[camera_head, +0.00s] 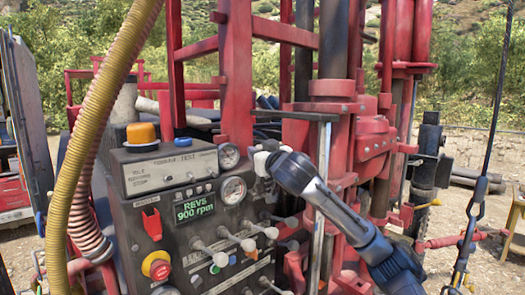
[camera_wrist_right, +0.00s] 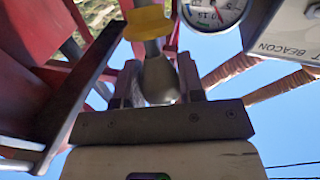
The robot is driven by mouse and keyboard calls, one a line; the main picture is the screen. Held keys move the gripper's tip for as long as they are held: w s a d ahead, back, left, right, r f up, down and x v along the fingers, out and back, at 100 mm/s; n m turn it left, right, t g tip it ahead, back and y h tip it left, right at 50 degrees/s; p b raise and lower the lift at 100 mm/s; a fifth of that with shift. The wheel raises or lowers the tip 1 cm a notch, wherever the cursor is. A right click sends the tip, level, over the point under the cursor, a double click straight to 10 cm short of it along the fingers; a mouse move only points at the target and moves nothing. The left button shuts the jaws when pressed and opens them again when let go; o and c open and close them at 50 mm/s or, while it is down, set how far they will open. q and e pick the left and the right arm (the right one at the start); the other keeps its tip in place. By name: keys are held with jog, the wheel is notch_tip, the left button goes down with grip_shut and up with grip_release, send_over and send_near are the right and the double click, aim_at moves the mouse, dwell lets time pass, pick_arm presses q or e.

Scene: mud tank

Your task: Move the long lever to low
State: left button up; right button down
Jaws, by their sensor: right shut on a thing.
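My right gripper (camera_head: 264,160) reaches in from the lower right to the upper right edge of the dark control panel (camera_head: 125,222). In the right wrist view the gripper (camera_wrist_right: 160,82) is shut on a pale metal lever knob (camera_wrist_right: 160,78), which sits between the two fingers. A yellow collar (camera_wrist_right: 147,22) shows on the shaft beyond the knob. In the head view the gripper and wrist hide most of the held lever, so its exact position cannot be told. My left gripper is not in view.
Several short pale-knobbed levers (camera_head: 246,243) stick out below the gripper. A gauge (camera_head: 233,190), a display reading 900 rpm (camera_head: 195,206) and a red-yellow stop button (camera_head: 157,265) are on the panel. Red rig columns (camera_head: 331,120) stand close behind my right wrist. A yellow hose (camera_head: 88,150) hangs at left.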

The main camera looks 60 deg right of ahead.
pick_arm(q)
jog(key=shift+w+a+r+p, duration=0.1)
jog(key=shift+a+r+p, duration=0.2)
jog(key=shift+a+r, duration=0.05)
pick_arm(e)
jog(key=shift+w+a+f+n+h, duration=0.15)
jog(key=shift+w+a+n+h, duration=0.15)
jog(key=shift+a, duration=0.2)
jog(key=shift+w+a+f+n+h, duration=0.1)
jog(key=shift+w+a+n+h, duration=0.15)
jog(key=shift+a, duration=0.2)
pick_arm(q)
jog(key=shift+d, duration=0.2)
pick_arm(e)
jog(key=c, duration=1.2)
grip_release()
jog(key=o, duration=0.5)
jog(key=shift+c, duration=0.2)
pick_arm(q)
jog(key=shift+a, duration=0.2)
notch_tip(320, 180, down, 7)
jog(key=b, duration=0.7)
pick_arm(e)
jog(key=v, duration=1.4)
